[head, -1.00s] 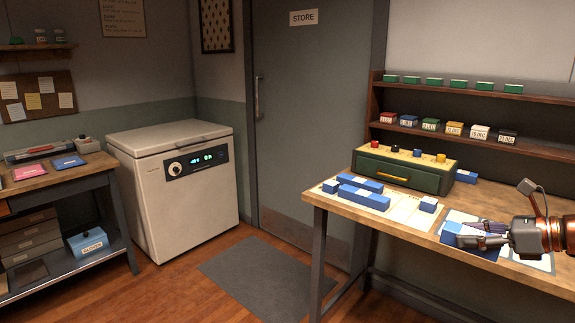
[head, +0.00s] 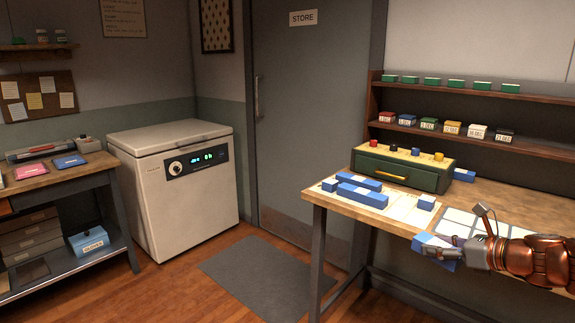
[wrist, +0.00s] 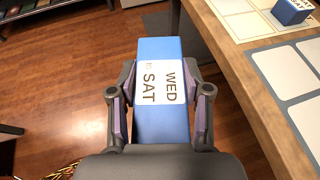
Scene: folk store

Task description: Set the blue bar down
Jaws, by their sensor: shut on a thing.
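My gripper (head: 462,252) is shut on a blue bar (head: 432,243) at the front of the right-hand table. In the wrist view the bar (wrist: 162,125) sits between both fingers (wrist: 160,98), with a white label reading WED to SAT. There it shows against the wooden floor, beside the table's front edge. On the table (head: 340,206) a long blue bar (head: 361,196) and another blue bar (head: 360,181) lie on a pale sheet, with small blue blocks (head: 426,203) (head: 329,186) near them.
A mat with pale cells (head: 462,219) lies on the table behind my gripper. A green box with a yellow handle (head: 400,172) stands behind the bars. Shelves (head: 395,124) with small boxes rise behind. A white freezer (head: 165,215) and a left bench (head: 55,178) stand farther left.

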